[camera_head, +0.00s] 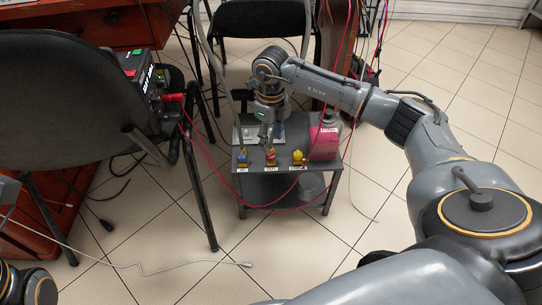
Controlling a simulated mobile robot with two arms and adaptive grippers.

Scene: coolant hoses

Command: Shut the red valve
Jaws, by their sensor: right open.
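The red valve (271,155) is the middle one of three small valves along the front edge of a small grey cart (262,189). A white label sits below it. Yellow shows on the valve beside the red, and its exact handle angle is too small to tell. My right gripper (266,133) points down over the cart, open, just behind and above the red valve. Contact between the fingers and the valve cannot be made out. My left gripper is not in view; only a dark, gold-ringed part of my left arm shows at the lower left.
A left valve (242,157) and a yellow right valve (298,157) flank the red one. A pink container (323,140) stands at the cart's right. Thin red hoses hang around the cart. A black chair (70,100) stands left; the tiled floor in front is mostly clear.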

